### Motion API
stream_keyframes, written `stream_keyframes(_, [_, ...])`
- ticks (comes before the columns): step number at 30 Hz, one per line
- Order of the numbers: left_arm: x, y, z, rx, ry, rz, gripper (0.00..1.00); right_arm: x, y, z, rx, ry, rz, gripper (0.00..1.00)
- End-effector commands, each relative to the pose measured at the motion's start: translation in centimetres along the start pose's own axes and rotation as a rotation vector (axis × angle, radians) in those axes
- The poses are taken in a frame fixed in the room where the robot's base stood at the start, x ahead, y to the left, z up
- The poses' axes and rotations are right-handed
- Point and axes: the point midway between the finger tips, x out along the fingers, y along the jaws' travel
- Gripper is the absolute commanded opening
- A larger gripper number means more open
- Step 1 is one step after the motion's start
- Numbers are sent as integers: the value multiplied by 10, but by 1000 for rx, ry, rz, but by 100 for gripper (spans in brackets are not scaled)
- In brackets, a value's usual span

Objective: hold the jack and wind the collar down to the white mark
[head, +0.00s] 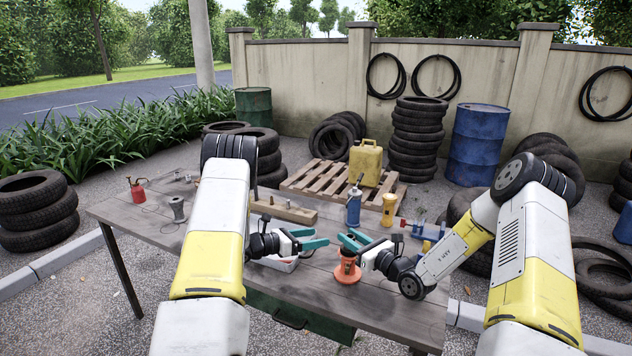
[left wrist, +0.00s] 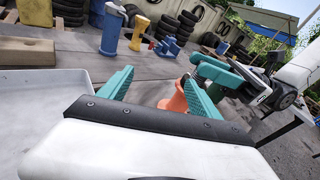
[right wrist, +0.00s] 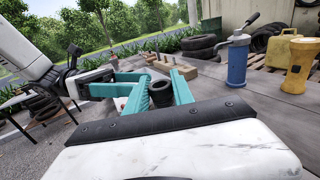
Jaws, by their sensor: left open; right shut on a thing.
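The jack (head: 347,272) is small and orange with a flared base and a dark top, and stands upright on the table. It also shows in the left wrist view (left wrist: 176,100), beyond my left fingers. My right gripper (head: 352,241) is shut on the jack's upper part; a dark ring-like top (right wrist: 161,90) shows between its teal fingers in the right wrist view. My left gripper (head: 314,240) is open and empty, just left of the jack and apart from it. I cannot make out the white mark; the fingers partly hide the collar.
A white tray (head: 281,265) lies under my left gripper. Behind stand a blue bottle (head: 353,208), a yellow flared object (head: 389,210), a wooden block with pegs (head: 284,209) and a blue vise-like tool (head: 424,231).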

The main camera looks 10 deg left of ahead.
Motion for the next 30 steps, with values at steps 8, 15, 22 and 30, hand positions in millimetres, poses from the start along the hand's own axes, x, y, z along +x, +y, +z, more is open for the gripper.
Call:
stream_keyframes(8, [15, 42, 37, -210, 55, 210, 73, 1, 0, 3, -2, -7, 0, 0])
stream_keyframes(15, [17, 73, 73, -452, 52, 419, 73, 1, 0, 3, -2, -7, 0, 0])
stream_keyframes(22, [8, 92, 110, -747, -4, 631, 73, 1, 0, 3, -2, -7, 0, 0])
stream_keyframes(30, [-10, 90, 147, -1126, -118, 853, 73, 1, 0, 3, -2, -7, 0, 0])
